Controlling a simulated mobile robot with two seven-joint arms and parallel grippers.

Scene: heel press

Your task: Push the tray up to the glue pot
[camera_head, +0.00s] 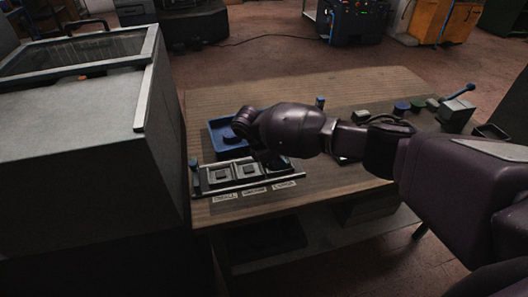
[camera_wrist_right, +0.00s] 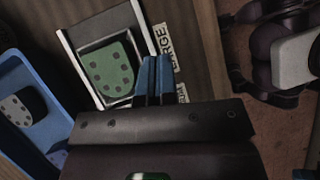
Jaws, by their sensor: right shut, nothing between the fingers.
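A blue tray (camera_head: 213,141) lies on the table behind a rack, partly hidden by my right arm. Its blue wall (camera_wrist_right: 28,78) fills the left of the right wrist view, and a grey dotted piece (camera_wrist_right: 22,106) lies inside. My right gripper (camera_wrist_right: 155,68) is shut with nothing between its blue fingers. It is over the end of the rack beside the tray, close to a green dotted piece (camera_wrist_right: 108,70) in a compartment. In the head view my arm mostly hides this gripper. I cannot tell which small container is the glue pot. My left gripper is out of view.
The rack (camera_head: 243,187) has compartments and white labels along its front. A small blue item (camera_head: 320,102) stands behind my arm. Dark blue and green items (camera_head: 402,108) and a lever device (camera_head: 456,112) are at right. A large grey machine (camera_head: 75,120) stands left of the table.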

